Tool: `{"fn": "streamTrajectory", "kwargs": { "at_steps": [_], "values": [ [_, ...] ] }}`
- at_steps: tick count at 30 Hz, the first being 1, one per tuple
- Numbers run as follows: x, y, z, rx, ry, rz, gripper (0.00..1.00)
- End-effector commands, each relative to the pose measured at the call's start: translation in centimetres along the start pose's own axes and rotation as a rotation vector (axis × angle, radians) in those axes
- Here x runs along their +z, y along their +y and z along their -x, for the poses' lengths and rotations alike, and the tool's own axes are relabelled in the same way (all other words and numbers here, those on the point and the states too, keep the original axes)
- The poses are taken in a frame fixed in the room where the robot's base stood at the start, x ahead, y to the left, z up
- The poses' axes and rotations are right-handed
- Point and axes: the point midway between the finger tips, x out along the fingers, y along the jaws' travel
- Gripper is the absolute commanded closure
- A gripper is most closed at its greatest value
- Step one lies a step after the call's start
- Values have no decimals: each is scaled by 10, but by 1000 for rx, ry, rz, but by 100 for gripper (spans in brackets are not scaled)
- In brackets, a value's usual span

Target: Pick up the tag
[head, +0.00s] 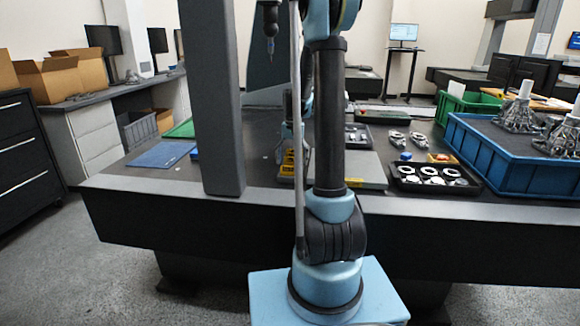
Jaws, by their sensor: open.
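I cannot make out the tag for certain. Small white flat pieces lie on the dark table; one white piece (265,157) is left of my arm, too small to identify. My arm rises through the middle of the head view, and its far part comes down behind its own links. My gripper (303,152) is mostly hidden there, low over the table beside small yellow blocks (288,161). It is open, and I see nothing held in it.
The dark measuring table (130,182) carries a grey gantry column (215,100), a blue mat (162,154), a black tray (434,177) of round parts, metal parts (397,138) and a large blue bin (520,180). Bare tabletop shows left of my arm.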

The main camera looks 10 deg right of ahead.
Motion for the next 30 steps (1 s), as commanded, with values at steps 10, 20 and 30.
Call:
{"fn": "streamTrajectory", "kwargs": {
  "at_steps": [10, 20, 30],
  "values": [
    [0, 0, 0, 0, 0, 0, 55],
    [0, 0, 3, 0, 0, 0, 56],
    [7, 0, 51, 0, 0, 0, 56]
  ]
}}
